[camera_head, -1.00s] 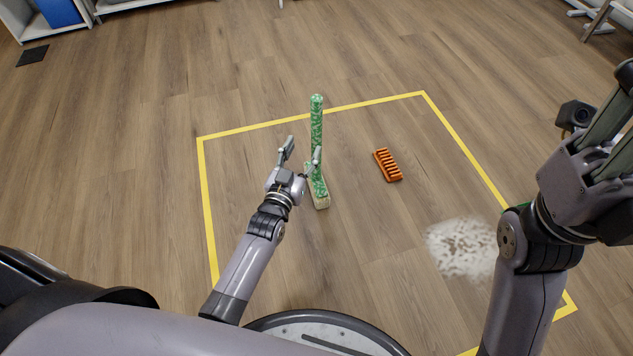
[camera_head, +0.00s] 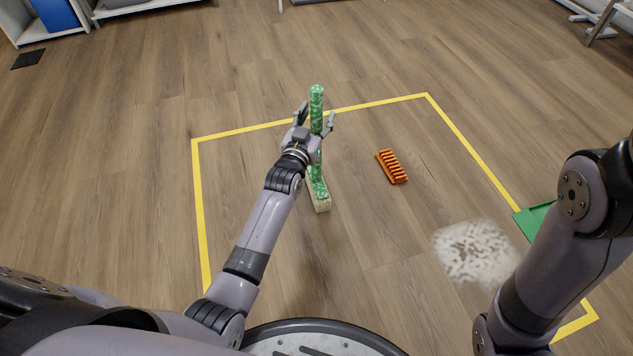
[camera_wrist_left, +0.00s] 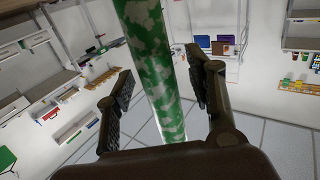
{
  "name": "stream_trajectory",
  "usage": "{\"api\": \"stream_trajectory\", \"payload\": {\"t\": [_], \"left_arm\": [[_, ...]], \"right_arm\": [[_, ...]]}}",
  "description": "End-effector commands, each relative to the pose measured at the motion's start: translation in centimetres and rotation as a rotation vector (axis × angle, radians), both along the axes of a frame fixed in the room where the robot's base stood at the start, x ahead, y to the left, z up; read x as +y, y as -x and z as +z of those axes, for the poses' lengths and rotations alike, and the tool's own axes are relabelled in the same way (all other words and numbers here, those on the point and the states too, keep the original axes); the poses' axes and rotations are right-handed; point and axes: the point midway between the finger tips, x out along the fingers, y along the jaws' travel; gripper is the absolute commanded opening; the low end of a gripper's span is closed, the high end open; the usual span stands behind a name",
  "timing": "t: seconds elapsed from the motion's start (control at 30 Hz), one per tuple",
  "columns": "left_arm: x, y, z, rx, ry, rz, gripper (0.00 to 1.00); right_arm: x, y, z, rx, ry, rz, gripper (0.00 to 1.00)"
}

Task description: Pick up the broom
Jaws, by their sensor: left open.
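The broom (camera_head: 318,187) has a green and white mottled handle standing upright from a low head with pale bristles on the floor. My left gripper (camera_head: 316,115) is at the upper part of the handle, with its fingers apart on either side of it. In the left wrist view the handle (camera_wrist_left: 154,65) runs between the two open fingers of the left gripper (camera_wrist_left: 160,92), with a gap visible on both sides. My right arm comes in at the right of the head view, but its gripper is out of the picture.
An orange ribbed brush-like object (camera_head: 392,166) lies right of the broom. A pale speckled patch (camera_head: 474,251) is on the floor near my right arm, and a green flat object (camera_head: 534,220) shows partly behind that arm. Yellow tape (camera_head: 198,215) outlines the area.

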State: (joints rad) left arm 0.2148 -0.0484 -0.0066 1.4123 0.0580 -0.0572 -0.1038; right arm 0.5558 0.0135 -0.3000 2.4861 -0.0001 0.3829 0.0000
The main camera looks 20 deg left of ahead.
Motion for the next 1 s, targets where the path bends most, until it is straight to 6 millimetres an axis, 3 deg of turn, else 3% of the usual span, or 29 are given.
{"api": "stream_trajectory", "payload": {"t": [0.23, 1.0], "left_arm": [[-0.01, -0.08, 0.08, 0.0, 0.0, 0.0, 0.48], [-0.01, -0.06, 0.05, 0.0, 0.0, 0.0, 0.0]], "right_arm": [[0.0, 0.05, 0.1, -0.001, 0.001, 0.0, 0.4], [0.03, 0.02, 0.07, -0.001, 0.0, 0.001, 0.4]]}}
